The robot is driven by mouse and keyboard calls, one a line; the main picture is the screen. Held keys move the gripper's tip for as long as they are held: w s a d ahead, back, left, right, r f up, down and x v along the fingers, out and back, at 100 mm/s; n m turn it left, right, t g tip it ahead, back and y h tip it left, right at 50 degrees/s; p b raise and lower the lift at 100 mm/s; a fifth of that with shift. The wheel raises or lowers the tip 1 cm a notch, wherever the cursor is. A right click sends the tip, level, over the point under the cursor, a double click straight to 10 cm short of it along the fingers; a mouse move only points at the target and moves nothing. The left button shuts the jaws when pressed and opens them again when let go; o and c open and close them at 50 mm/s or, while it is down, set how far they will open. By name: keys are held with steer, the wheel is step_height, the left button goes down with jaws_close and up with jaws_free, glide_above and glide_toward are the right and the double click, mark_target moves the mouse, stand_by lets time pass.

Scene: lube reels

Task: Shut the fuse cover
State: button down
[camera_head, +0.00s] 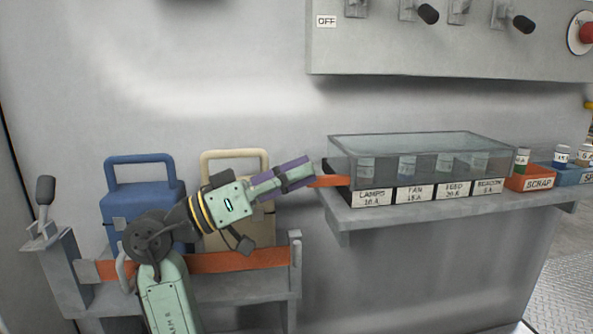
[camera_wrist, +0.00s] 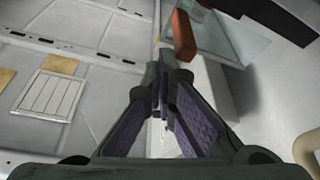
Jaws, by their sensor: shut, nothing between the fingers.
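The clear fuse cover (camera_head: 420,148) is a see-through box over the row of fuses on the shelf. Its lower front edge is close above the labels LAMPS, FAN, FEED and BEACON; I cannot tell if it is fully seated. An orange tab (camera_head: 332,181) sticks out at its left end. In the wrist view the tab (camera_wrist: 184,36) and cover (camera_wrist: 230,40) are at the top, beyond the fingertips. My gripper (camera_head: 308,178) is shut and empty, its tips close to the tab's left end; I cannot tell if they touch.
A blue padlock-shaped case (camera_head: 135,182) and a beige one (camera_head: 235,160) stand behind my arm, with an orange bar (camera_head: 250,260) in front. A switch panel (camera_head: 440,50) hangs above the cover. An orange SCRAP bin (camera_head: 537,180) and a blue bin (camera_head: 570,175) sit to the right.

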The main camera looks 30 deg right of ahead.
step_height(320, 180, up, 10)
stand_by(0.6)
steer(key=shift+s, duration=0.1)
